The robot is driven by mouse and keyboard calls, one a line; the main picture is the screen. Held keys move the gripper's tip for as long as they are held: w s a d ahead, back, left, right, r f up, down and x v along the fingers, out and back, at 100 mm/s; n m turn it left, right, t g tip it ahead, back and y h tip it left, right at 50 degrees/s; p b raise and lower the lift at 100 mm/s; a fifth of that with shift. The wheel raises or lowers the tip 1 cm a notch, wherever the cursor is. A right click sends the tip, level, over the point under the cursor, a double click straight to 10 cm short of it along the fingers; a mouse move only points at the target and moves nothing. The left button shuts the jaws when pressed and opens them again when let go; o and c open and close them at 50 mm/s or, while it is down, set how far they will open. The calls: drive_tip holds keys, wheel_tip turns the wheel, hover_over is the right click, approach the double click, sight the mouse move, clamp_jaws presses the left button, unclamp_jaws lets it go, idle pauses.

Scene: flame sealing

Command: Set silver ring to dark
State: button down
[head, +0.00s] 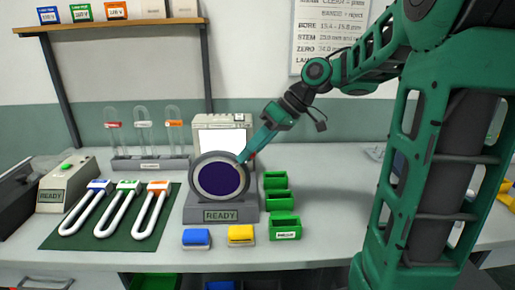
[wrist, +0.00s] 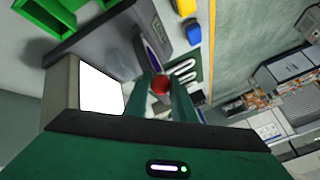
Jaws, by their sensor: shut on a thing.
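The silver ring (head: 194,181) stands upright around a dark purple-blue disc (head: 221,178), on a grey base (head: 190,213) with a READY label. In the wrist view the disc (wrist: 154,52) shows nearly edge-on. My gripper (head: 243,158) is at the ring's upper right edge. In the wrist view my gripper (wrist: 160,87) has its two green fingers on either side of a round red knob (wrist: 160,84), shut on it. How the knob joins the ring is hidden.
A white lit panel (head: 222,140) stands close behind the ring. Green bins (head: 285,227) are to the right; blue (head: 196,238) and yellow (head: 241,235) blocks lie in front. U-shaped tubes on a green mat (head: 60,240) and a tube rack (head: 150,164) are left.

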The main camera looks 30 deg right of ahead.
drive_tip(key=shift+d+f, duration=0.2)
drive_tip(key=shift+d, duration=0.05)
drive_tip(key=c, duration=1.5)
unclamp_jaws()
drive_tip(key=shift+w+f, duration=0.1)
drive_tip(key=shift+w, duration=0.05)
drive_tip(key=shift+r, duration=0.2)
